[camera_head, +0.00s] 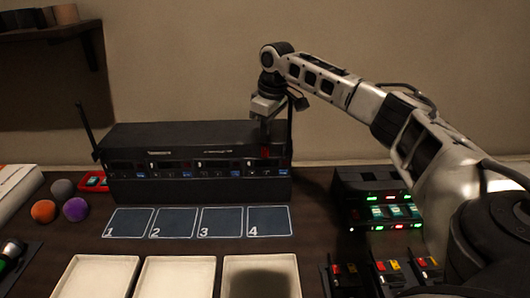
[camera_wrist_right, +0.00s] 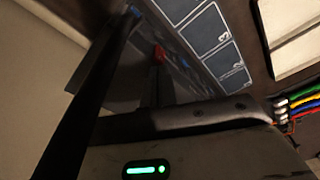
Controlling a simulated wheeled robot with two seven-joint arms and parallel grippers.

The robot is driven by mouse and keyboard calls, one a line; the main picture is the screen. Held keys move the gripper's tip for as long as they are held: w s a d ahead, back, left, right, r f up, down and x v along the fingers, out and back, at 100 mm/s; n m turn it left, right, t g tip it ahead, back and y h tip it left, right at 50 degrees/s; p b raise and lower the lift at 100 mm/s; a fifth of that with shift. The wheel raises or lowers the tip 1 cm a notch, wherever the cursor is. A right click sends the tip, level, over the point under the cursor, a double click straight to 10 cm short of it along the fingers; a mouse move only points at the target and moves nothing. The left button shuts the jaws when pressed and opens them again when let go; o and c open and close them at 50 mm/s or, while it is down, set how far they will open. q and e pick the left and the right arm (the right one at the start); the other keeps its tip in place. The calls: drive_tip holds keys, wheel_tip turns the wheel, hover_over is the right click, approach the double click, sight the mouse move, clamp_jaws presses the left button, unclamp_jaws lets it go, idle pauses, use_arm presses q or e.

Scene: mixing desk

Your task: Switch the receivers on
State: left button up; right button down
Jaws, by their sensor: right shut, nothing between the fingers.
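The black receiver rack (camera_head: 195,190) stands at the back of the desk, with an antenna upright at each end. Its front holds a row of receiver units with small knobs and blue marks; I cannot tell whether any display is lit. My right gripper (camera_head: 266,150) is shut and empty, pointing down with its red tips at the front of the rightmost unit, above the card numbered 4. I cannot tell whether it touches. The red tip also shows in the right wrist view (camera_wrist_right: 158,54), against the dark rack. My left gripper is not in view.
Numbered cards (camera_head: 221,222) lie before the rack, with pale trays (camera_head: 180,276) nearer. A charger with green and red lights (camera_head: 385,213) stands right, bodypacks (camera_head: 390,272) in front of it. Colored balls (camera_head: 75,208) and a microphone (camera_head: 12,250) are left.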

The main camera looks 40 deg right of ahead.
drive_tip(key=shift+f, duration=0.65)
idle(0.8)
drive_tip(key=shift+s, duration=0.1)
wheel_tip(320, 180, up, 7)
idle(0.7)
idle(0.5)
